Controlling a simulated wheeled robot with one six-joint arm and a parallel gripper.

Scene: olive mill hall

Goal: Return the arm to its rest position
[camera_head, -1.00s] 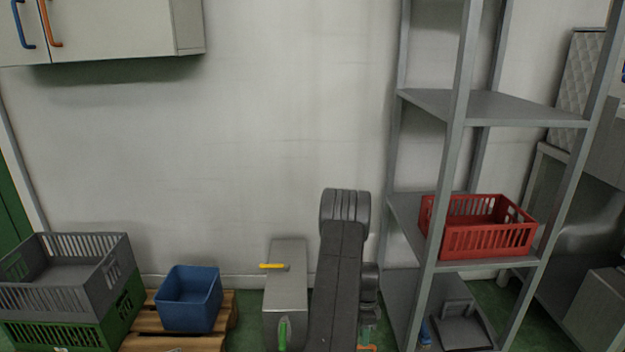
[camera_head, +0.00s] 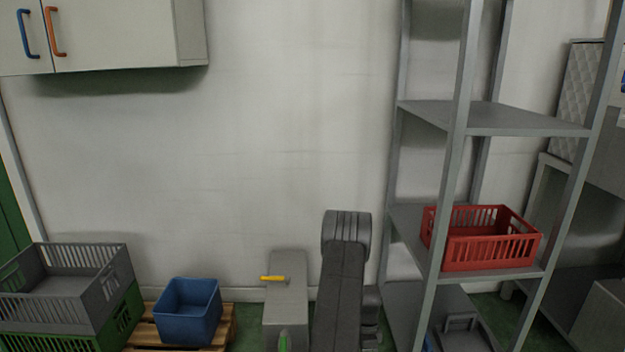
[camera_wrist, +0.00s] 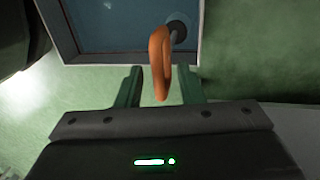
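My arm (camera_head: 341,290) rises from the bottom edge of the head view, right of the grey box-shaped block. My gripper (camera_wrist: 159,88) shows only in the wrist view. Its two greenish fingers stand apart, with no object clamped between them. An orange curved handle (camera_wrist: 160,62) lies in line with the gap, with clear space on both sides of it. It joins a dark round knob on a dark blue panel (camera_wrist: 110,25) with a pale grey frame. How far the handle is from the fingertips is hard to tell.
A grey block (camera_head: 287,305) with a yellow-handled tool (camera_head: 275,278) stands left of my arm. A grey shelf rack (camera_head: 520,119) with a red crate (camera_head: 490,254) stands close on the right. A blue bin (camera_head: 187,325) and stacked crates (camera_head: 110,285) are at left.

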